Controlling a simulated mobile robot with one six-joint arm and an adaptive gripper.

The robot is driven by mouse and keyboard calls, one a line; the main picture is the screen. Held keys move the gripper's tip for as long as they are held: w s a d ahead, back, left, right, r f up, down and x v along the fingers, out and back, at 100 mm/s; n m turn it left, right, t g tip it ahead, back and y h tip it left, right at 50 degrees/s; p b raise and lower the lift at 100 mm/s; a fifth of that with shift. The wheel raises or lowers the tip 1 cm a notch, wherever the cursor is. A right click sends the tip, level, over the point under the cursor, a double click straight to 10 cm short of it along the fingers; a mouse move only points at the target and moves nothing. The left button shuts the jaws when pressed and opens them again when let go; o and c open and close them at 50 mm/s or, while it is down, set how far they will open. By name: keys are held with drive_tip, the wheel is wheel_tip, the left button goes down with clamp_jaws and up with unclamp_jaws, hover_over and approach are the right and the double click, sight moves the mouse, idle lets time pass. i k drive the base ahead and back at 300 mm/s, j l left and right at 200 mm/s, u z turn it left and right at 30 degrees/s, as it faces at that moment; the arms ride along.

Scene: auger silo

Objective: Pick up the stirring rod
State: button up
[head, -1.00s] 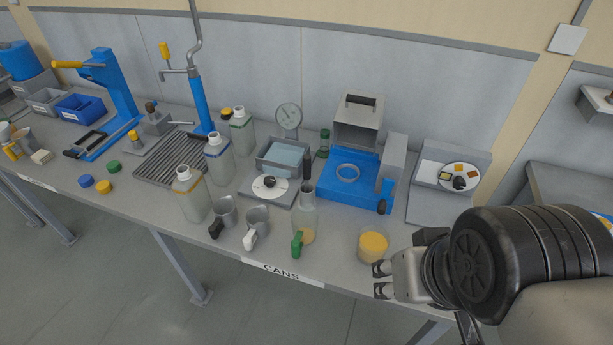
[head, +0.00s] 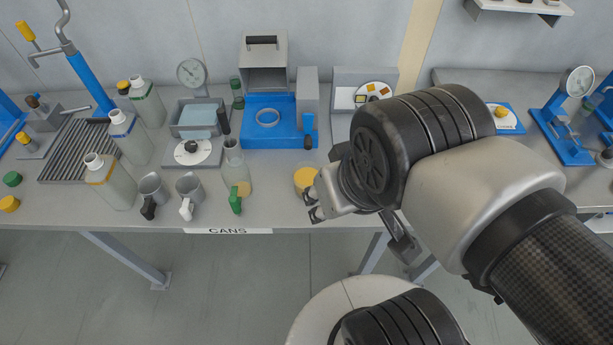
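No thing is plainly a stirring rod. A dark upright handle (head: 223,121) rises by the neck of a clear glass flask (head: 233,172) and may be it; its lower part is hidden. I cannot tell whether it stands in the flask or behind it. The flask has something yellowish low inside and a green handle (head: 235,199) at its front. My gripper (head: 311,204) is open and empty, its two fingertips apart. It is to the right of the flask, just in front of a clear jar with yellow contents (head: 304,180), partly covering the jar.
Two grey jugs (head: 152,188) (head: 189,187) and several bottles (head: 110,182) stand left of the flask. A blue-based machine (head: 275,128) and a scale-like device with a white disc (head: 186,151) stand behind. The bench's front edge carries a "CANS" label (head: 228,231).

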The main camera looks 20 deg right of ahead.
sight(221, 112)
drive_tip(key=i+j+u, duration=0.4)
drive_tip(key=i+j, duration=0.6)
drive_tip(key=j, duration=0.15)
